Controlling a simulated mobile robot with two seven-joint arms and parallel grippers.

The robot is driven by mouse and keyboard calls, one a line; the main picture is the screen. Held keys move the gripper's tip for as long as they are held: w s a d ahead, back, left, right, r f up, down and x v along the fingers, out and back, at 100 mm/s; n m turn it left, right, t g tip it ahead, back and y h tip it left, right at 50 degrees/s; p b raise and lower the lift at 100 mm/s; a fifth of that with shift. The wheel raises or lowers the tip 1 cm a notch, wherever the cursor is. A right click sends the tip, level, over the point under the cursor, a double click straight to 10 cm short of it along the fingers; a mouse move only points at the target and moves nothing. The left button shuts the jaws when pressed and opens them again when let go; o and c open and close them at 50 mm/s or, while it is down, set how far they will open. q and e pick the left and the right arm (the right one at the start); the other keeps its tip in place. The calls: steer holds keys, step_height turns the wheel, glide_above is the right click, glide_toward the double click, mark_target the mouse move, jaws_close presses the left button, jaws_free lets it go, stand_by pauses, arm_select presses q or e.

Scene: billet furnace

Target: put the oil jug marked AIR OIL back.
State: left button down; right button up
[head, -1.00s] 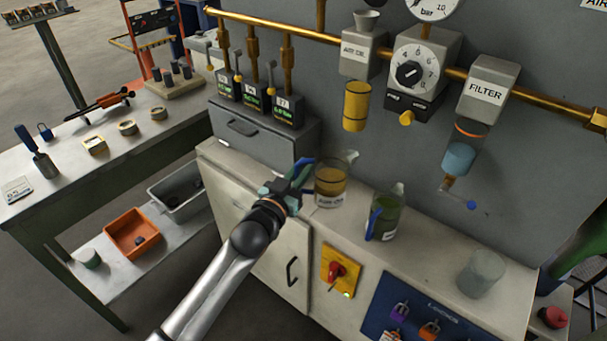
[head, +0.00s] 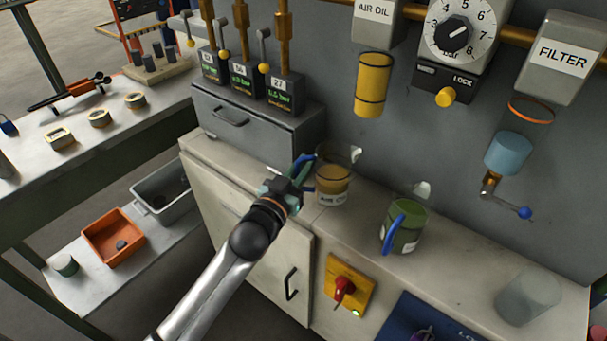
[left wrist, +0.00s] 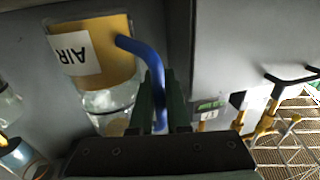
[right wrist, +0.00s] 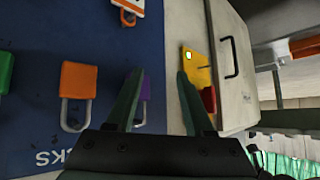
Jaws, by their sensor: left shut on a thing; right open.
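The oil jug marked AIR OIL (head: 333,181) is clear with amber oil, a white label and a blue handle. It is upright at the cabinet top; I cannot tell whether its base touches. My left gripper (head: 292,182) is shut on its blue handle, left of the jug. In the left wrist view the handle (left wrist: 150,62) runs between the fingers (left wrist: 160,105), and the jug (left wrist: 98,60) shows its label AIR. My right gripper (right wrist: 157,85) is open and empty, in front of the blue padlock panel; it is not in the head view.
A green jug (head: 406,228) with a blue handle stands to the right on the cabinet top (head: 365,215). A clear beaker (head: 528,298) stands further right. The AIR OIL unit's yellow bowl (head: 372,85) hangs above. A grey drawer box (head: 250,125) stands to the left.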

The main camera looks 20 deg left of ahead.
arm_select(q)
steer(key=shift+f+b, duration=0.9)
steer(key=shift+f, duration=0.4)
steer(key=c, duration=0.9)
jaws_free()
steer(key=shift+r, duration=0.1)
steer(key=s+a+p, duration=0.1)
steer(key=s+a, duration=0.1)
steer(key=s, duration=1)
steer(key=s+d+f+g, duration=0.2)
steer(key=s+f+g, duration=0.2)
steer(key=f, duration=0.7)
steer(key=s+d+f+m+g, duration=0.1)
steer(key=s+f+g, duration=0.3)
steer(key=s+f, duration=0.5)
steer(key=shift+s+d+f+g+h, duration=0.3)
steer(key=shift+d+f+g, duration=0.1)
steer(key=shift+d+f, duration=0.4)
steer(key=shift+a, duration=0.1)
